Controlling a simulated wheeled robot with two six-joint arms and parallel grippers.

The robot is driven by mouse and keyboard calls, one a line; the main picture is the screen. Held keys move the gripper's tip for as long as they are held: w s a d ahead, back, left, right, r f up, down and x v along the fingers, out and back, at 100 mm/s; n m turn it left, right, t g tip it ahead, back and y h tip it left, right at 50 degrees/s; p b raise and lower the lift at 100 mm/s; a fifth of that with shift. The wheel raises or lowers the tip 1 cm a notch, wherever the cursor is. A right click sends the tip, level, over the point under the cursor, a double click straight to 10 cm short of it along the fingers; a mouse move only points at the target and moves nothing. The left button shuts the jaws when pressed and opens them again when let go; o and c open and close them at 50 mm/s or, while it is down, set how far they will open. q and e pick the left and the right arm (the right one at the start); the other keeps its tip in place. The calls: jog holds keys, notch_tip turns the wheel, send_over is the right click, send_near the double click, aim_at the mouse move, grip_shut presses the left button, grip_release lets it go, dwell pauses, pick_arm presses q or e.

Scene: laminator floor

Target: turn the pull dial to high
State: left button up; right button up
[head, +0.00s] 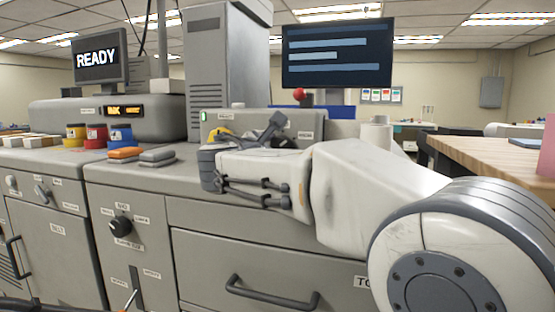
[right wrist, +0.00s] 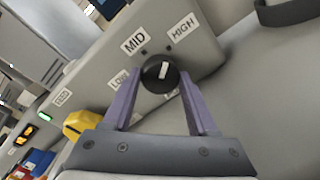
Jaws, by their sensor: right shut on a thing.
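A round black dial (right wrist: 160,76) with a white pointer line sits on a grey panel in the right wrist view. Labels LOW, MID (right wrist: 135,40) and HIGH (right wrist: 182,28) surround it. The pointer line leans up and slightly right, toward the mark by HIGH. My right gripper (right wrist: 159,84) is shut on this dial, with one purple finger on each side. In the head view my right gripper (head: 272,130) is in front of the low grey panel (head: 240,120), and its dial is hidden. My left gripper is not in view.
Another black dial (head: 120,227) is on the cabinet front, above a vertical slot. Orange and grey pads (head: 125,153) and coloured tubs (head: 96,134) stand on the counter at left. A tall grey cabinet (head: 226,70) rises behind. A wooden table (head: 490,155) is at right.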

jog(key=shift+m+b, duration=0.5)
jog(key=shift+m, duration=0.2)
jog(key=shift+d, duration=0.1)
jog(key=o, duration=1.4)
jog(key=v, duration=0.9)
jog(key=shift+s, duration=0.2)
jog(key=shift+s+a, duration=0.25)
jog(key=shift+s, duration=0.3)
jog(key=shift+s, duration=0.1)
